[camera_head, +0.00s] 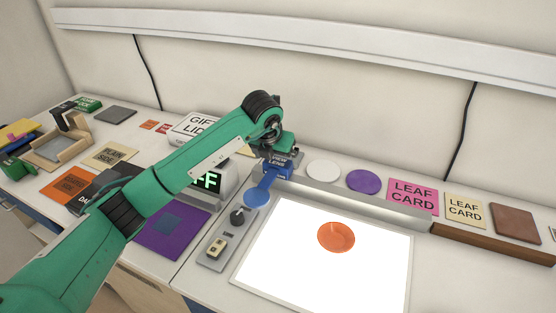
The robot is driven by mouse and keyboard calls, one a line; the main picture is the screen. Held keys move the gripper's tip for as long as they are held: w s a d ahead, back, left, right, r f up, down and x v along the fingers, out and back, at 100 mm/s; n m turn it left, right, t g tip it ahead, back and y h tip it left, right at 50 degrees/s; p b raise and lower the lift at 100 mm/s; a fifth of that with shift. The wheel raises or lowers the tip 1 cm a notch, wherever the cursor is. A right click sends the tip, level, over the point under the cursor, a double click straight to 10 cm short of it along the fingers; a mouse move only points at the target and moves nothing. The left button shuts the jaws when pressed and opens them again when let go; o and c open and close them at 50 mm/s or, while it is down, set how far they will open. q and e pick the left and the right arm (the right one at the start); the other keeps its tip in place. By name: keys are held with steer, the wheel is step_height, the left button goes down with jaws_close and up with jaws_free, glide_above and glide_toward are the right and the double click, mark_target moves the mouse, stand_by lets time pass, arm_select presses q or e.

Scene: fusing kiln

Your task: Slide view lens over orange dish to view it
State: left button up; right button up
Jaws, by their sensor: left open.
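The orange dish (336,237) lies on the bright white light panel (290,262). The blue view lens has a labelled block (279,165) at the back rail and a round blue end (257,197) just left of the panel's far left corner, apart from the dish. My left gripper (278,150) is over the labelled block, pointing down, and is open. The fingertips are partly hidden, so I cannot tell whether they touch the block. My right gripper is not in view.
A grey rail (350,200) runs along the panel's far edge. A control strip (222,240) with a knob and switch lies left of it. A purple sheet (172,232) lies under my left arm.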

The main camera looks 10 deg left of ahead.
mark_target(278, 161)
arm_select(q)
steer(key=shift+x, duration=1.7)
steer(key=c, duration=1.4)
